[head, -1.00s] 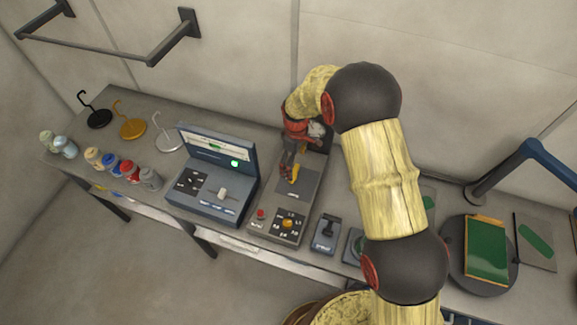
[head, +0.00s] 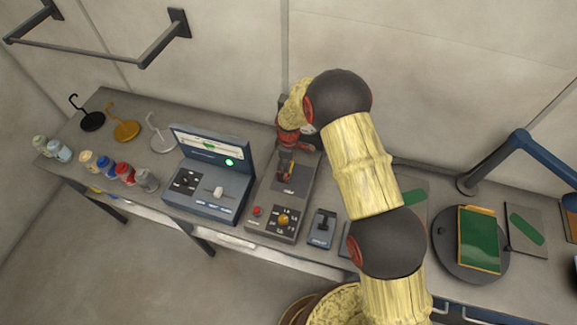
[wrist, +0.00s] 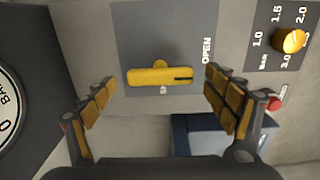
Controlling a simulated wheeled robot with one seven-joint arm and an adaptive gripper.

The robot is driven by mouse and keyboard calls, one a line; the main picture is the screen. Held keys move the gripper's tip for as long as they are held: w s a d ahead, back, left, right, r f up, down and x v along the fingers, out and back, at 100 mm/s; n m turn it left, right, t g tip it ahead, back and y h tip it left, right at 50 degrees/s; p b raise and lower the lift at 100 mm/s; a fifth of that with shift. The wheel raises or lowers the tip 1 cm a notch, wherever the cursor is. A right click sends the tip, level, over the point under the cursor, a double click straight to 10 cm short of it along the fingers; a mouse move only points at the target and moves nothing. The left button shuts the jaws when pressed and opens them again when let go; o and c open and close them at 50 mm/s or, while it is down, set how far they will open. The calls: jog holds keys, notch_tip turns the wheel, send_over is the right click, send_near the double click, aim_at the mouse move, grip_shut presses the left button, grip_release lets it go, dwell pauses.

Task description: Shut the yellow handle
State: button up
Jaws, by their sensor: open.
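The yellow handle (wrist: 150,77) is a short bar on a round yellow hub, mounted on a dark grey square plate (wrist: 135,30). In the wrist view it lies level across the picture, with the word OPEN printed beyond its right end and a second label below it too small to read. My gripper (wrist: 159,80) is open, one yellow-padded finger beyond each end of the bar, with gaps on both sides. In the head view my gripper (head: 287,160) is over the back part of the panel box (head: 300,185) and hides most of the handle.
The panel box also carries a yellow knob (head: 284,219) and a red button (head: 257,211). A blue console with a screen (head: 205,190) stands close on the left, a small lever unit (head: 321,228) on the right. Several bottles and hooks are further left.

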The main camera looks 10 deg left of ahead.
jog(key=shift+f, duration=0.25)
jog(key=shift+c, duration=0.6)
jog(key=c, duration=1)
